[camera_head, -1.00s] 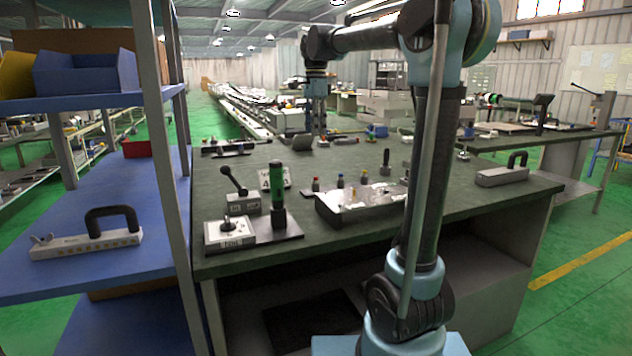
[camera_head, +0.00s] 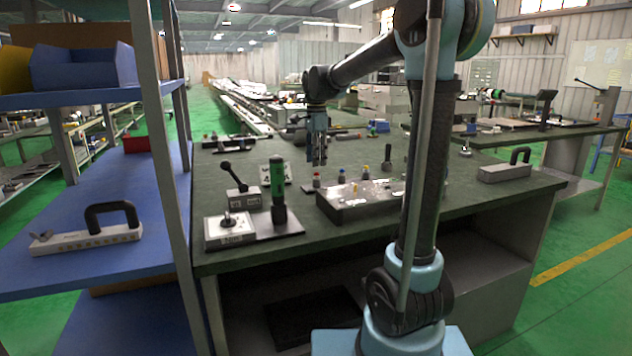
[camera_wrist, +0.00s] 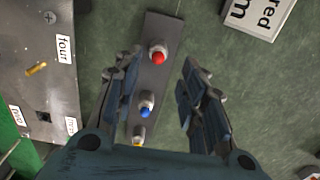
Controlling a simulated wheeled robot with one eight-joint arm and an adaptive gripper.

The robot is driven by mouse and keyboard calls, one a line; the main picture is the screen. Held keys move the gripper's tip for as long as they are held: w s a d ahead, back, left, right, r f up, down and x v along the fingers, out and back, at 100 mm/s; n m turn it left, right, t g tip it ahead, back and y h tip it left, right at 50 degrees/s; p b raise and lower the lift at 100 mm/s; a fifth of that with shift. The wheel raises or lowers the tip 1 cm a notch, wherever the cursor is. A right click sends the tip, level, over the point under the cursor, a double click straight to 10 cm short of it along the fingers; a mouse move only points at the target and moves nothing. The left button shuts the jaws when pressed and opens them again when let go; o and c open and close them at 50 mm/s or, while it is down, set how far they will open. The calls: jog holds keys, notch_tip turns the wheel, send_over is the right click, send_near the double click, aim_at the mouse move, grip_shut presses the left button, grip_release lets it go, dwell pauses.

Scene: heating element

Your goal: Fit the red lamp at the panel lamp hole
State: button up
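The red lamp (camera_wrist: 157,55) stands on a narrow dark strip (camera_wrist: 163,25) in the wrist view, in line with a blue lamp (camera_wrist: 146,106) and a partly hidden yellow lamp (camera_wrist: 138,134). My gripper (camera_head: 317,163) is above the red lamp, pointing down. In the wrist view my gripper (camera_wrist: 158,72) is open and empty, with the red lamp between the finger tips in the picture. The panel (camera_wrist: 40,90) shows labels; I cannot tell which opening is the lamp hole.
A lever box (camera_head: 243,201), a green-topped cylinder (camera_head: 277,190) and a switch box (camera_head: 230,231) stand at the table's left front. A handled block (camera_head: 503,172) is at the right.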

aim_at(317, 178)
jog(key=shift+f, duration=2.6)
jog(key=shift+c, duration=0.3)
jog(key=shift+s+d, duration=0.1)
jog(key=c, duration=0.8)
